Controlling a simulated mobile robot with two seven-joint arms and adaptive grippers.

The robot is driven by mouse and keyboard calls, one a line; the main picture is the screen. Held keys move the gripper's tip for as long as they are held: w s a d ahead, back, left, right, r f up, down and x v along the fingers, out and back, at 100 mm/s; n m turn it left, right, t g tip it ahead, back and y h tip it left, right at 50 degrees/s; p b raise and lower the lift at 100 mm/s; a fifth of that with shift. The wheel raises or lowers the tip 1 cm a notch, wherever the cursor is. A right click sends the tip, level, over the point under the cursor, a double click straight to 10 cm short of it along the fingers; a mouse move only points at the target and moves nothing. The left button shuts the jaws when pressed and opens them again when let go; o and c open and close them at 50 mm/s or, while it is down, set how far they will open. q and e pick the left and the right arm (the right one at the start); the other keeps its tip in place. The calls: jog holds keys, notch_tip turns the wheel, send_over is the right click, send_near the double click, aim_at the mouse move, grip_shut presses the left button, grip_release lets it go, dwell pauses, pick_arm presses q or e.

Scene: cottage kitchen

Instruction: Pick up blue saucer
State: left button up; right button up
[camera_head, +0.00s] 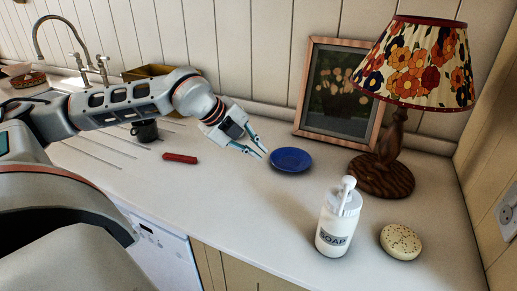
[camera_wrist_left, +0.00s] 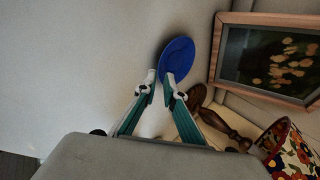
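The blue saucer (camera_head: 290,159) lies flat on the white counter, in front of the framed picture. My left gripper (camera_head: 262,153) is just to the left of the saucer in the head view, with its fingers pointing toward it. In the left wrist view the saucer (camera_wrist_left: 177,60) is just beyond the fingertips of my left gripper (camera_wrist_left: 160,78). The fingertips are a little apart with nothing held between them. Whether a fingertip touches the saucer's rim is hard to tell. My right gripper is in neither view.
A soap bottle (camera_head: 338,222) and a round speckled sponge-like item (camera_head: 400,242) stand at the front right. A lamp (camera_head: 382,172) and framed picture (camera_head: 337,93) are behind. A red object (camera_head: 180,158) and dark mug (camera_head: 145,131) lie left. The counter before the saucer is clear.

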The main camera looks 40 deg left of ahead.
aim_at(275, 165)
pick_arm(q)
jog(key=shift+x, duration=3.95)
grip_shut()
